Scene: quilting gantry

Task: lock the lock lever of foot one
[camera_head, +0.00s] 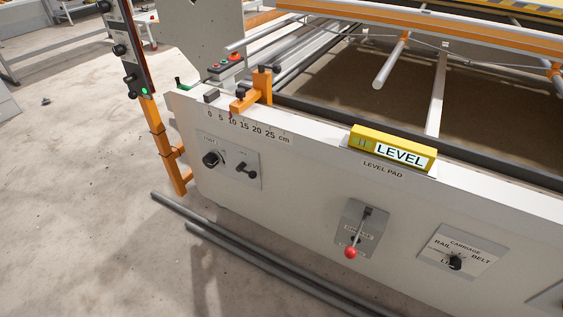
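A grey panel (231,148) on the left of the machine's front face carries a round black knob (210,159) and a small black lever (247,168) to its right. My gripper is not in view.
A yellow level (392,147) sits on the level pad. A red-knobbed lever (350,252) and a carriage selector (455,263) are further right. An orange stop (252,92) stands above a centimetre scale. Grey pipes (258,262) lie along the floor; floor at left is mostly clear.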

